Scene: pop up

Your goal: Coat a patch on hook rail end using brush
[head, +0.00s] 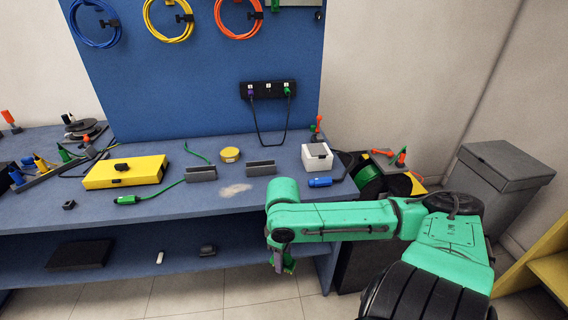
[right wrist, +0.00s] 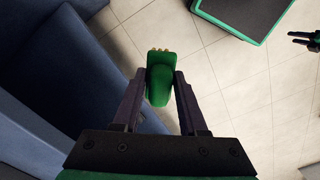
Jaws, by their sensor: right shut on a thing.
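My right gripper (right wrist: 163,82) is shut on a small green piece (right wrist: 161,80) with a row of short gold tips at its far end. I cannot tell for sure that it is the brush. In the head view the right gripper (head: 281,262) hangs low in front of the workbench, below the tabletop edge, partly hidden by my own arm. Coiled cables hang from dark hooks (head: 180,18) on the blue panel; I cannot make out which part is the hook rail end. A two-fingered dark gripper, my left one (right wrist: 303,38), shows at the wrist view's right edge, apparently open and empty.
The blue workbench (head: 90,208) holds a yellow case (head: 125,172), two grey slotted blocks (head: 261,168), a yellow round tin (head: 229,155), a white box (head: 317,157) and a pale smudge (head: 235,190). A grey bin (head: 495,185) stands right. Tiled floor (right wrist: 235,75) lies below.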

